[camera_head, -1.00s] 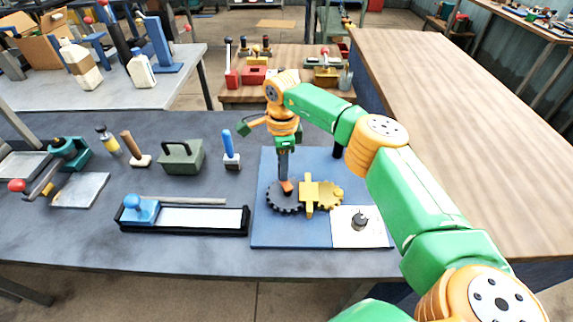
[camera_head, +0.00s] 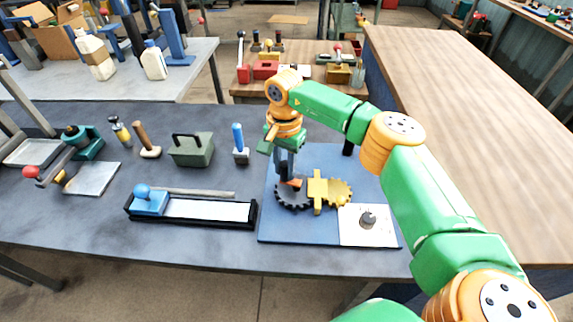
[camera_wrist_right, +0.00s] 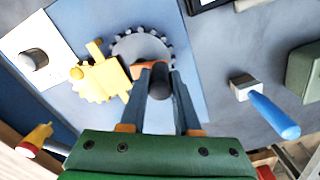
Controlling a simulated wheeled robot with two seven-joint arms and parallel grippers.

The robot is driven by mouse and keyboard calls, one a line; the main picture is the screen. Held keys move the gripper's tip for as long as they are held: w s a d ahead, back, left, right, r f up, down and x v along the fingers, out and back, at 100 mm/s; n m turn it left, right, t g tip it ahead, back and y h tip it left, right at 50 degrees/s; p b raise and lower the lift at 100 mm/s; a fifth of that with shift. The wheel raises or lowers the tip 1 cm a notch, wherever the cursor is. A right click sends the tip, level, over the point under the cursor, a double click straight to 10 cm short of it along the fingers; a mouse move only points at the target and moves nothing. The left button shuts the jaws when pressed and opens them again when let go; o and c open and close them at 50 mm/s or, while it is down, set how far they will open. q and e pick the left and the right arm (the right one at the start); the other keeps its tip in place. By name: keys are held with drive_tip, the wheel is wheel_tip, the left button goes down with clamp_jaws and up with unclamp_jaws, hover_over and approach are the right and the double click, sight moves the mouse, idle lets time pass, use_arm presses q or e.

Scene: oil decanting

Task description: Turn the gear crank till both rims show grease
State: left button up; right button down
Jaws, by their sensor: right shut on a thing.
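The dark gear (camera_head: 293,194) and the yellow gear (camera_head: 340,192) mesh on a blue board (camera_head: 290,234) on the grey bench. A yellow bracket (camera_head: 317,190) stands between them. My right gripper (camera_head: 290,178) reaches down over the dark gear. It is shut on the crank handle (camera_wrist_right: 159,84), a dark grey post with an orange-brown arm (camera_head: 295,183) at its foot. In the right wrist view the dark gear (camera_wrist_right: 148,48) and yellow gear (camera_wrist_right: 95,85) show beyond the fingers. I cannot make out grease on either rim. My left gripper is not in view.
A white plate with a grey knob (camera_head: 368,219) sits at the board's front right. A black tray (camera_head: 190,211) with a blue-knobbed block lies to the left. A blue-handled brush (camera_head: 240,145) and green box (camera_head: 191,149) stand behind it. The wooden table (camera_head: 470,120) is bare.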

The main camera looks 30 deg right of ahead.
drive_tip(key=shift+s+a+n, duration=0.2)
drive_tip(key=shift+s+n, duration=0.05)
drive_tip(key=shift+n, duration=0.95)
drive_tip(key=c, duration=0.6)
unclamp_jaws()
drive_tip(key=shift+c, duration=0.2)
wheel_tip(320, 180, up, 6)
drive_tip(key=shift+r+b, duration=0.1)
drive_tip(key=shift+b, duration=0.7)
drive_tip(key=shift+s+a+r, duration=0.1)
drive_tip(key=shift+r, duration=0.35)
